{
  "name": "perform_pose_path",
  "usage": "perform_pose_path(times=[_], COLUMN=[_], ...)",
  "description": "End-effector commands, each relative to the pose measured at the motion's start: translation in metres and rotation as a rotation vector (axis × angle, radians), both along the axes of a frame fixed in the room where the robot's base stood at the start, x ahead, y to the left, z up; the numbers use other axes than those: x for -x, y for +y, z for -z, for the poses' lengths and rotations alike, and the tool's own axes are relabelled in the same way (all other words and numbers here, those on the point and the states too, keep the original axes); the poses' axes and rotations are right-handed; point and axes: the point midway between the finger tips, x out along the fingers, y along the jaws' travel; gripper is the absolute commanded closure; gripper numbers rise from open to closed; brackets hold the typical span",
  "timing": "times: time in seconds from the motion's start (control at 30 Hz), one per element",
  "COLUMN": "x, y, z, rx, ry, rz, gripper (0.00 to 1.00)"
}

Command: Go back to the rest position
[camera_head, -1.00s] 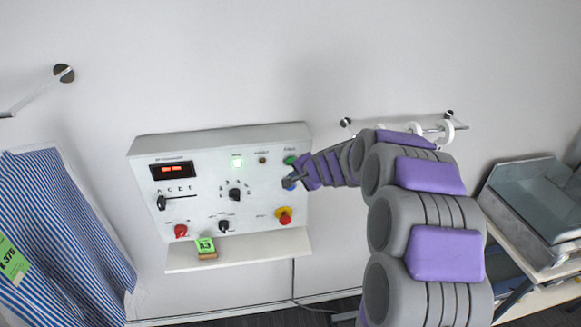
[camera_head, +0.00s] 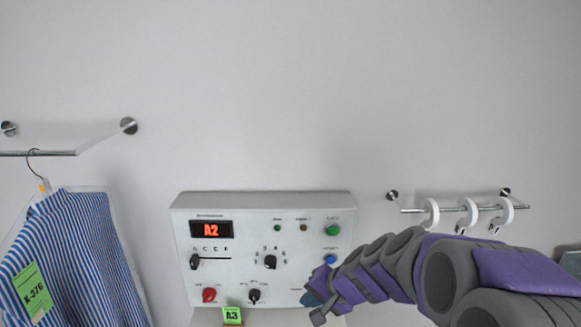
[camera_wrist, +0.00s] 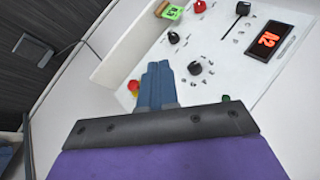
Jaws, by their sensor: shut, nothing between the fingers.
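My gripper (camera_head: 317,304) is at the lower right of the white control panel (camera_head: 205,262), in front of it. In the wrist view its blue-grey fingers (camera_wrist: 156,84) are together with nothing between them. The panel's display (camera_head: 211,229) reads A2 in red. A green button (camera_head: 332,230) and a blue button (camera_head: 330,259) are at the panel's right side, just above my gripper. The red-and-yellow button shows only in the wrist view (camera_wrist: 133,86), beside the fingers; in the head view it is hidden behind my gripper.
A blue-striped shirt (camera_head: 75,250) with a green K-376 tag (camera_head: 32,291) hangs from a rail (camera_head: 40,153) at left. A short rail (camera_head: 415,210) with white hooks (camera_head: 467,213) is at right. A green A3 tag (camera_head: 232,315) sits below the panel. The wall above is clear.

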Motion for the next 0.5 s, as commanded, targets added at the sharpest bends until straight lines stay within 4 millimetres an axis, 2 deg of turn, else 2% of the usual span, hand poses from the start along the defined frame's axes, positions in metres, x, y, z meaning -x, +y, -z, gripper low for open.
perform_pose_path(times=[0.03, 0.1, 0.23, 0.37, 0.4, 0.5], x=[0.026, 0.064, 0.133, 0.201, 0.222, 0.268], y=[0.006, 0.009, 0.005, -0.013, -0.020, -0.042], z=[0.011, 0.022, 0.046, 0.071, 0.079, 0.096], rx=[0.029, 0.077, 0.178, 0.290, 0.326, 0.415], ry=[0.019, 0.059, 0.143, 0.233, 0.266, 0.342], rz=[-0.058, -0.136, -0.261, -0.361, -0.386, -0.436], gripper=[1.00, 1.00, 1.00, 1.00, 1.00, 1.00])
